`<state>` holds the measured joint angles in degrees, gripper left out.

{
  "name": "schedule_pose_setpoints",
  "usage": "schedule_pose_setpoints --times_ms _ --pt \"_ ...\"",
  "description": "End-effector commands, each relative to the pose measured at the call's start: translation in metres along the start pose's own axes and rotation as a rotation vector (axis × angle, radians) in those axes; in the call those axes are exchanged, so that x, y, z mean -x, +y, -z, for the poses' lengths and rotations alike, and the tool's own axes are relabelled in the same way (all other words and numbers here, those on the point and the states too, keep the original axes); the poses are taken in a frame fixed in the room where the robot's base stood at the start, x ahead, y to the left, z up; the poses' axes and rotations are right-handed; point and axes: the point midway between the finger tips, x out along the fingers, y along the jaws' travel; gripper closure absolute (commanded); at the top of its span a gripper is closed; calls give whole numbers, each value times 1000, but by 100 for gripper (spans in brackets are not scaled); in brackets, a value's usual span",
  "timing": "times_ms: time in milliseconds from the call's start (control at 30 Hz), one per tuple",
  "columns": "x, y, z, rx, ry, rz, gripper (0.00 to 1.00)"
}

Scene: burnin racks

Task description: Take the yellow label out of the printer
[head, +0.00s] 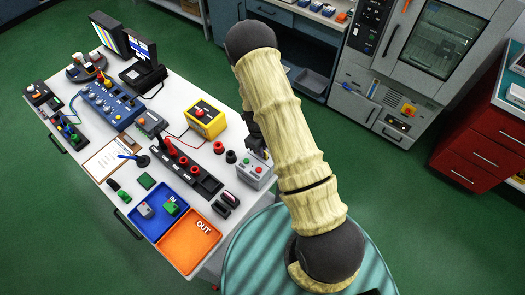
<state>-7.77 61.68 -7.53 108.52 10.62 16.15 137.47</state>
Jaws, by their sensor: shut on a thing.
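My gripper (253,138) is a small dark shape partly hidden behind my pale arm, at the right edge of the white bench. It is low over a small grey box (254,176) with red and green buttons, which looks like the printer, though I cannot be sure. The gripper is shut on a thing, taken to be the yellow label. The label itself is too small or hidden to make out. Whether it is still inside the printer I cannot tell.
The white bench (100,140) holds a yellow box (205,118), a black strip with red knobs (187,168), a blue tray (152,226) and an orange OUT tray (188,247). Red drawers (480,150) stand at the right. Green floor is free between bench and cabinets.

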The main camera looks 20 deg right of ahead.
Motion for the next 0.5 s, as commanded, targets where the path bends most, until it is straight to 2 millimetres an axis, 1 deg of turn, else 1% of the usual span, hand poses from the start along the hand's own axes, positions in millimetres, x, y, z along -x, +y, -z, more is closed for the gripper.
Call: schedule_pose_setpoints --times_ms 167,233,500 --pt "14 -1 1 -1 -2 2 100" --pt "23 0 2 0 -3 1 100" --pt "68 0 7 1 -4 3 100"
